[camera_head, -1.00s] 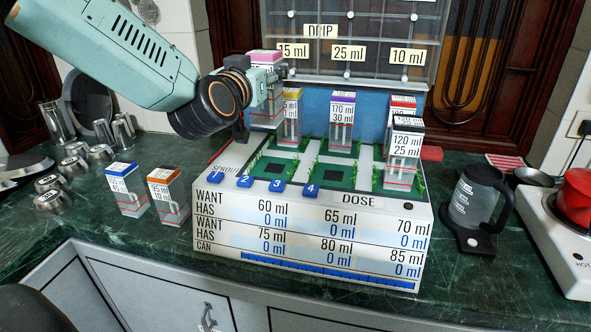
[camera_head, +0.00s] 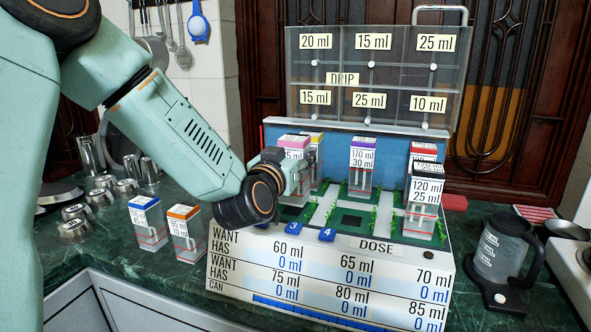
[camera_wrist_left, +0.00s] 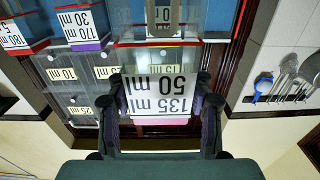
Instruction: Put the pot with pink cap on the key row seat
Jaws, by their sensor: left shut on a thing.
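The pot with pink cap (camera_head: 294,143) is held upright by my left gripper (camera_head: 292,170) over the left end of the front row. Its label reads 135 ml and 50 ml in the left wrist view (camera_wrist_left: 160,95), where the fingers close on both its sides. The front row, beside the blue numbered keys (camera_head: 327,235), has a bare middle seat (camera_head: 352,220) and a black-capped pot (camera_head: 425,205) at the right. My right gripper is not in view.
A yellow-capped pot (camera_head: 318,140), a purple-capped pot (camera_head: 361,165) and a red-capped pot (camera_head: 422,150) stand in the back row. A blue-capped pot (camera_head: 148,222) and an orange-capped pot (camera_head: 185,232) stand on the counter left. A clear jug (camera_head: 500,255) is at the right.

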